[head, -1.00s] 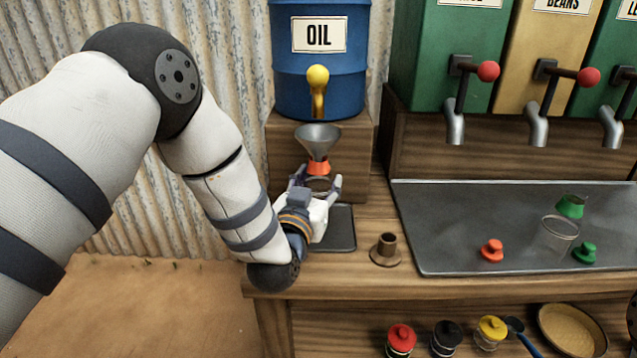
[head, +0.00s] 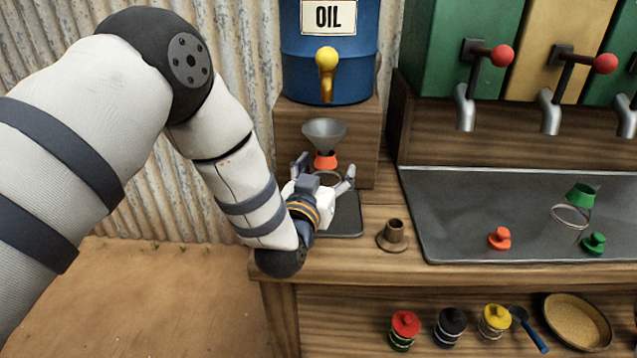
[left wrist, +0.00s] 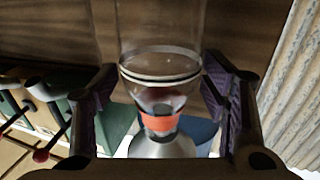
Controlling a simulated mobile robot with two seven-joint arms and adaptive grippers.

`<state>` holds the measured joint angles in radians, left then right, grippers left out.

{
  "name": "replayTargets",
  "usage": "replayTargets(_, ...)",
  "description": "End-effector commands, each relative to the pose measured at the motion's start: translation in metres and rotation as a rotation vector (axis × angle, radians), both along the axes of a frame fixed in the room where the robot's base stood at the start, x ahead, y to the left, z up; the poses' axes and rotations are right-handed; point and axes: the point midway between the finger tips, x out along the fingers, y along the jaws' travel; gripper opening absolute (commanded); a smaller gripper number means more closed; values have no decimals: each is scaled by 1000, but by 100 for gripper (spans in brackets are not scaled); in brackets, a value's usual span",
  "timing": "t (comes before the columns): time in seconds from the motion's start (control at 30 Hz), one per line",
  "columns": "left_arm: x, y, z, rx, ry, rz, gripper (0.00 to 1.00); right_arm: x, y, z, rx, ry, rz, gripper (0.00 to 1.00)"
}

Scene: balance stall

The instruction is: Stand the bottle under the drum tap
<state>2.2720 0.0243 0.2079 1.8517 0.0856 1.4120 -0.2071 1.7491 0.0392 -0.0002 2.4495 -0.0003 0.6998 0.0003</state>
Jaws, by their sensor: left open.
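The clear bottle (left wrist: 162,65) has a dark-and-white ring and an orange collar, with a grey metal funnel (head: 324,134) in its mouth. It stands upright below the yellow tap (head: 327,62) of the blue oil drum (head: 328,88). My left gripper (head: 324,174) is open, with one finger on each side of the bottle. In the left wrist view the bottle appears upside down between the fingers, with gaps on both sides. The gripper hides the bottle's lower part in the head view, so its base on the dark drip tray (head: 347,222) cannot be seen.
A brown spouted piece (head: 393,236) stands right of the drip tray. The large grey tray (head: 455,215) holds an orange stopper (head: 499,238), a green stopper (head: 593,243) and a clear vessel with a green top (head: 582,194). Lidded jars (head: 404,331) are on the shelf below.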

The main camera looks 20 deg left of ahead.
Motion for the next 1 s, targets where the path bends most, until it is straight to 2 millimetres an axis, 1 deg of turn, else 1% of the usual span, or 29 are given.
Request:
replayTargets(0.03, -1, 0, 12, -1, -8, 0, 67, 3, 0, 3, 0, -12, 0, 100)
replayTargets(0.07, -9, 0, 9, 0, -4, -1, 67, 5, 0, 4, 0, -16, 0, 100)
replayTargets(0.17, -33, -1, 11, 1, -6, -2, 67, 10, 0, 10, 1, -35, 0, 100)
replayTargets(0.3, -70, -2, 10, 0, -5, -1, 67, 16, 0, 15, 0, -56, 0, 100)
replayTargets(0.4, -93, -2, 10, 0, -4, 0, 67, 19, 0, 18, 0, -67, -1, 100)
replayTargets(0.5, -109, -2, 8, 0, -4, 1, 67, 20, 0, 19, 0, -72, -1, 100)
replayTargets(0.6, -118, -2, 7, 1, -4, 0, 67, 21, 0, 20, 0, -74, -1, 100)
replayTargets(0.67, -120, -2, 7, 1, -3, 0, 67, 21, 0, 20, 0, -74, -1, 100)
replayTargets(1.0, -120, -2, 6, 0, -2, 1, 67, 20, 0, 20, 0, -73, -1, 100)
